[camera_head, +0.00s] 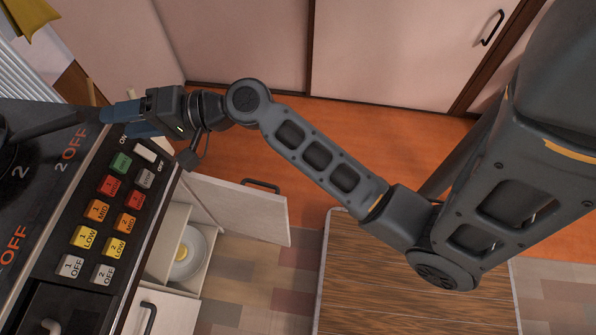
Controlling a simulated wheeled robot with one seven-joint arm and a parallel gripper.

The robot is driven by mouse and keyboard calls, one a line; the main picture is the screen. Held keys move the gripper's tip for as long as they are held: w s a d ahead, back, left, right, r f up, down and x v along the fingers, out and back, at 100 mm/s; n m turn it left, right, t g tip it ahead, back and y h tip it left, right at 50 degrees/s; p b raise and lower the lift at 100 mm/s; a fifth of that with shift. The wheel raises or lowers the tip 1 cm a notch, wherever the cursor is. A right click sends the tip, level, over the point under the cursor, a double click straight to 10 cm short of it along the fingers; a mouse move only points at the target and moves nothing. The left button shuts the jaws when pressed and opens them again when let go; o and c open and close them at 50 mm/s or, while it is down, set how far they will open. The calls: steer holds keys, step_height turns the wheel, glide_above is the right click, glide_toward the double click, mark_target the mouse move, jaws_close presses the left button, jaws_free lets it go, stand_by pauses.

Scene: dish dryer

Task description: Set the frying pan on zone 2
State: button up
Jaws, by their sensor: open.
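The dark frying pan (4,135) shows only in part at the left edge of the head view, over the black cooktop (38,205). Its dark handle (62,124) points right toward my gripper (118,122). My gripper is open, with its blue fingers near the handle's end; I cannot tell whether they are around it or touch it. Most of the pan and the zone around the marking are out of view, so I cannot tell exactly where the pan rests.
A panel of coloured buttons (108,215) runs along the cooktop's right edge. Below it, an open cabinet door (245,208) sticks out, with a plate (187,255) inside. A wooden tabletop (400,285) stands at bottom centre. Orange floor lies clear beneath my arm.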

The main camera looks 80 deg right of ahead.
steer(key=s+a+f+n+g+h, duration=0.15)
steer(key=s+f, duration=0.25)
steer(key=s, duration=0.4)
steer(key=s+a+f+n+g+h, duration=0.1)
steer(key=s+a+f+h, duration=0.25)
steer(key=s, duration=0.35)
steer(key=s+a+r+n, duration=0.1)
steer(key=s+r+n, duration=0.1)
steer(key=s, duration=0.4)
steer(key=s+a+r+n, duration=0.1)
steer(key=s+r+n, duration=0.2)
steer(key=s+n, duration=0.2)
steer(key=s+a+r+n+y, duration=0.1)
steer(key=s+r+n, duration=0.2)
steer(key=s, duration=0.3)
steer(key=shift+s+a+r+t, duration=0.2)
steer(key=shift+s+t, duration=0.1)
steer(key=shift+t, duration=0.05)
steer(key=shift+o, duration=0.5)
